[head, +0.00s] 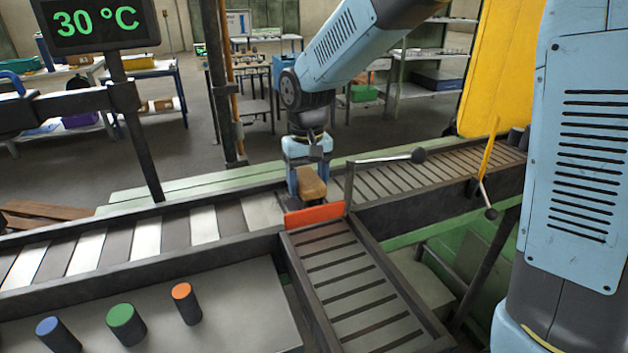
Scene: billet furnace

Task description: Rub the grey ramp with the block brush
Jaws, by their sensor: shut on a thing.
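My gripper (306,172) is in the middle of the head view, pointing down and shut on the block brush. The block brush (312,186) has a brown, wooden-looking block; its underside is hidden behind an orange flap (314,215). I cannot tell whether the brush touches the surface below it. A grey slatted ramp (372,311) with dark side rails runs from the orange flap toward the bottom of the picture. The brush is just beyond its far end, not over its visible slats.
A roller conveyor (147,239) lies left, and another slatted track (440,172) goes right. A lever with a black knob (418,155) stands close right of my gripper. Blue, green and orange cylinders (126,323) stand on the front-left plate. A display (97,22) reads 30 °C.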

